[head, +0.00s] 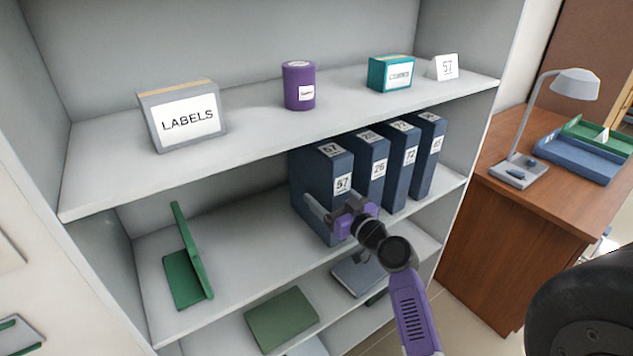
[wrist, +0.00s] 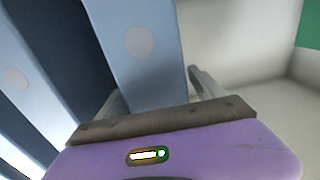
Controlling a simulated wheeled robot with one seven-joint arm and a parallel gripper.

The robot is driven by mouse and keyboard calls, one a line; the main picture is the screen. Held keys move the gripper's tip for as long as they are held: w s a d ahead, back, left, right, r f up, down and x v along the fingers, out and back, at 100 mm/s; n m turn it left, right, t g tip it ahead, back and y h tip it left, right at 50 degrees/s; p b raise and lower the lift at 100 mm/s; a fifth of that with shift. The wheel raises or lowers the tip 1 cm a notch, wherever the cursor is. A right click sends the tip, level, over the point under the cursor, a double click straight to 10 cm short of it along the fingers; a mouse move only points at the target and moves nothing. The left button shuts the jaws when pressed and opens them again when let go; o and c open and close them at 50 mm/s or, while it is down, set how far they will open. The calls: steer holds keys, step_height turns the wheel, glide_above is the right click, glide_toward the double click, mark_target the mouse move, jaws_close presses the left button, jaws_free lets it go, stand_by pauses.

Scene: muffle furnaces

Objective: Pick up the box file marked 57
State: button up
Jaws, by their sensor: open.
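The box file marked 57 (head: 318,178) is dark blue and stands upright on the middle shelf, leftmost in a row of similar files. Its spine label reads 57. My gripper (head: 336,205) is open in front of its lower spine. In the wrist view the file's pale blue spine (wrist: 147,50) with a round spot stands between my two fingers (wrist: 158,92). One finger is at each side of it, the left one partly in the dark gap beside the neighbouring file. Contact cannot be told.
Files marked 26 (head: 371,172), 72 (head: 402,165) and another (head: 428,155) stand close on the right. A green bookend-like piece (head: 188,265) stands left, with bare shelf between. Above, the upper shelf (head: 255,130) holds a LABELS box (head: 185,118) and a purple can (head: 299,86).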

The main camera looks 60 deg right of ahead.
steer(key=shift+x, duration=1.1)
steer(key=c, duration=1.7)
jaws_close()
steer(key=shift+r, duration=0.1)
